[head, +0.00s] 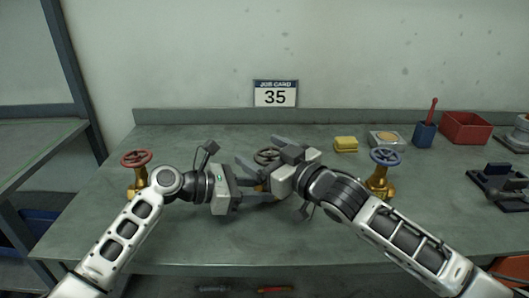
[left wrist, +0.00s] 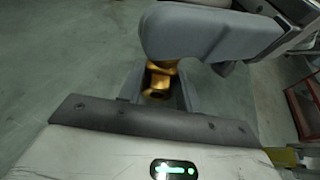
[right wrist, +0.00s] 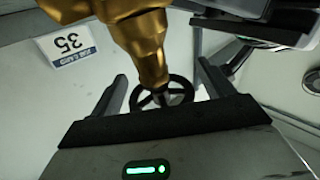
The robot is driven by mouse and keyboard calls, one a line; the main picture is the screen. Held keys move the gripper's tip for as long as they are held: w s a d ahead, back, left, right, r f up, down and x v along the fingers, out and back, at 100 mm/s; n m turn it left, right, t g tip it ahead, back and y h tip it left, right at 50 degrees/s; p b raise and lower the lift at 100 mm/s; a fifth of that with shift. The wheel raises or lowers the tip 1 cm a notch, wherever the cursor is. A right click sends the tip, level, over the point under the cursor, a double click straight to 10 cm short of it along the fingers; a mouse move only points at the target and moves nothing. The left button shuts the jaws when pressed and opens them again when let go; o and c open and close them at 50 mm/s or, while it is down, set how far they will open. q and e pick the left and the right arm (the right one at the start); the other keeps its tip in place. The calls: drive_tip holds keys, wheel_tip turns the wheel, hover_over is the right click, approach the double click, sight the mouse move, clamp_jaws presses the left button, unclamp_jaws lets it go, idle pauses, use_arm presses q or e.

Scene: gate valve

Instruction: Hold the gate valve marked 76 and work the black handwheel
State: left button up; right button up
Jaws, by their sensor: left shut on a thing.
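The middle gate valve has a brass body (head: 261,188) and a dark handwheel (head: 267,155). My left gripper (head: 254,184) is shut on the brass body, which shows between its fingers in the left wrist view (left wrist: 158,82). My right gripper (head: 272,160) is at the valve from the right, its fingers apart. In the right wrist view the black handwheel (right wrist: 162,94) lies between the open fingers, with a visible gap on each side. The brass body (right wrist: 145,45) is above it there. The grippers hide much of the valve in the head view. No 76 is readable.
A red-wheeled valve (head: 137,160) stands left and a blue-wheeled valve (head: 384,158) stands right, close to my right arm. A job card (head: 275,94) on the wall reads 35. A yellow sponge (head: 346,144), dish (head: 385,139), blue holder (head: 424,134) and red bin (head: 465,127) stand behind right.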

use_arm(q)
drive_tip(key=shift+r, duration=0.15)
use_arm(e)
drive_tip(key=c, duration=1)
drive_tip(key=shift+o, duration=0.2)
drive_tip(key=shift+s+a, duration=0.1)
drive_tip(key=shift+a, duration=0.05)
drive_tip(key=shift+m+t+h, duration=0.8)
drive_tip(key=shift+d+h, duration=0.2)
drive_tip(key=shift+h, duration=0.2)
drive_tip(key=o, duration=1)
drive_tip(key=shift+d, duration=0.1)
drive_tip(key=v, duration=1.1)
drive_tip(key=shift+s+d, duration=0.2)
drive_tip(key=shift+s, duration=0.1)
